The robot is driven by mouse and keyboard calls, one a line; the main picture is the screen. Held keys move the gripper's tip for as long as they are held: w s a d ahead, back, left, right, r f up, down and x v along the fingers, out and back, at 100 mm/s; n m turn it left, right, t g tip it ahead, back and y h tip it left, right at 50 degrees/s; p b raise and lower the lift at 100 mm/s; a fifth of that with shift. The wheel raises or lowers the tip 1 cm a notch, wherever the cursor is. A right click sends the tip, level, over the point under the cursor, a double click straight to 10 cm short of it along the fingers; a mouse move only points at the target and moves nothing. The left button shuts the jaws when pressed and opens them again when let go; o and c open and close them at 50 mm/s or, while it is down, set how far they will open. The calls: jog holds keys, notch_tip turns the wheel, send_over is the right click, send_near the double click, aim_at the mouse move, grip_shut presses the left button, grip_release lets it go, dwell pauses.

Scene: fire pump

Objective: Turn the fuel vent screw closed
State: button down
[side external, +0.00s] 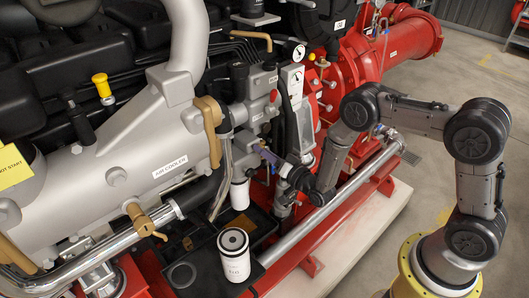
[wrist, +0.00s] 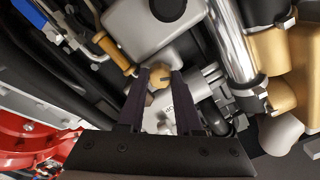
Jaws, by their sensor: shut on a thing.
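The fuel vent screw appears to be the brass hex-headed part (wrist: 159,74) between my fingertips in the wrist view. My gripper (wrist: 160,82) has its two dark fingers shut on the sides of this head. In the side external view my gripper (side external: 265,154) reaches in from the right to the grey engine housing, above the white filter fitted under it. The screw is too small and too hidden to make out there. How far the screw is turned cannot be told.
A loose white filter canister (side external: 233,254) stands in the black tray (side external: 205,283) below. A silver pipe (side external: 330,195) and red frame run under my arm. In the wrist view a brass-coloured fitting (wrist: 113,50) and a chrome pipe (wrist: 232,42) flank the fingers closely.

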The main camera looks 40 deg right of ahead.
jog(key=m, duration=1.2)
jog(key=shift+s+f+m, duration=0.1)
jog(key=shift+m, duration=0.3)
dwell(0.3)
jog(key=c, duration=0.6)
grip_release()
jog(key=s, duration=1.3)
jog(key=shift+s, duration=0.4)
